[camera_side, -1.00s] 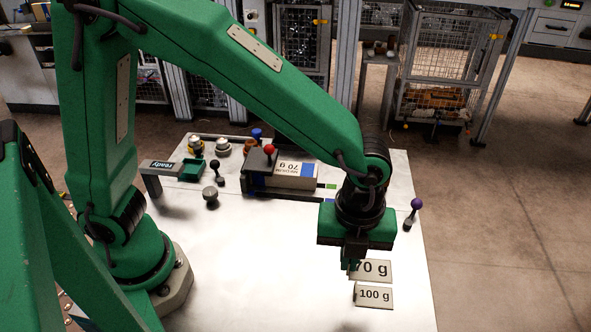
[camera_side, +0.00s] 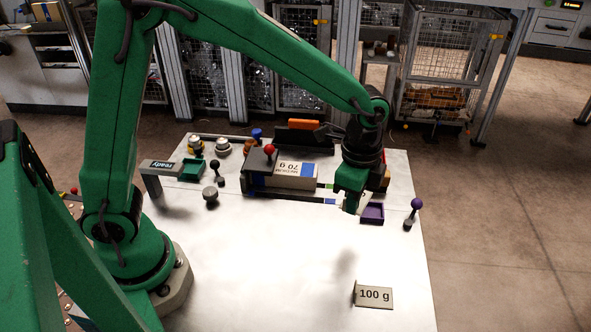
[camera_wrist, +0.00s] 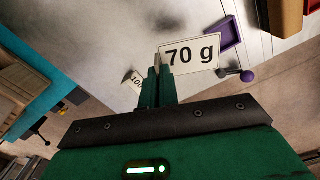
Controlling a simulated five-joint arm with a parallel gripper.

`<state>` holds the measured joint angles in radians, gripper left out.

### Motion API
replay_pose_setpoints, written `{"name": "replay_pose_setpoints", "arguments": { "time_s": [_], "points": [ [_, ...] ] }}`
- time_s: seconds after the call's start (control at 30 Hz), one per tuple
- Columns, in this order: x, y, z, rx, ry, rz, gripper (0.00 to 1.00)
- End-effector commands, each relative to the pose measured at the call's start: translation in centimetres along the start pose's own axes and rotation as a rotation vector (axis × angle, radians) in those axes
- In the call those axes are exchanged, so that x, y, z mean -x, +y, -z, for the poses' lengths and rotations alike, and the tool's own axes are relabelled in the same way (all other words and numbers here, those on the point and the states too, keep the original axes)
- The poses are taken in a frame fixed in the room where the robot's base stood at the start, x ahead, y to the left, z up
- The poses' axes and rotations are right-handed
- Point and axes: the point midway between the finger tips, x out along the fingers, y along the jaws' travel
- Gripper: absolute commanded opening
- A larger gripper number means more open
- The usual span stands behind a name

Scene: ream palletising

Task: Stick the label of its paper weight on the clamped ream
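The clamped ream (camera_side: 312,171) lies in a dark clamp (camera_side: 257,164) with a red knob, at the back middle of the table in the side view. Its end print reads 70 g, upside down in the picture. My gripper (camera_side: 350,207) is in the air in front and to the right of the ream. In the wrist view my gripper (camera_wrist: 158,73) is shut on the white 70 g label (camera_wrist: 192,54), held by its left edge. The 100 g label (camera_side: 375,297) stands at the table's front right; it also shows in the wrist view (camera_wrist: 132,80).
A purple tray (camera_side: 373,214) and a purple-knobbed lever (camera_side: 412,212) are at the right edge. A black-knobbed lever (camera_side: 216,172), a grey knob (camera_side: 210,193) and a "ready" sign (camera_side: 162,165) stand left of the ream. The table's middle is clear.

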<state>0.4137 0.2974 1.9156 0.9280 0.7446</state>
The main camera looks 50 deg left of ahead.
Motion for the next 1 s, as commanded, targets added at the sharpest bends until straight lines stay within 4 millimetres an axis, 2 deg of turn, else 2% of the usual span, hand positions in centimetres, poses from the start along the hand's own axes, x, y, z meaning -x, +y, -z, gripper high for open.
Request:
{"name": "replay_pose_setpoints", "arguments": {
  "time_s": [0.2,0.57,1.0],
  "points": [
    [0.1,-3.3,-2.1,0.324,0.0,0.0,0.0],
    [0.2,-8.1,-6.0,0.856,-0.001,0.0,0.0],
    [0.3,-13.2,-11.9,1.506,-0.001,0.0,0.0]
  ]
}}
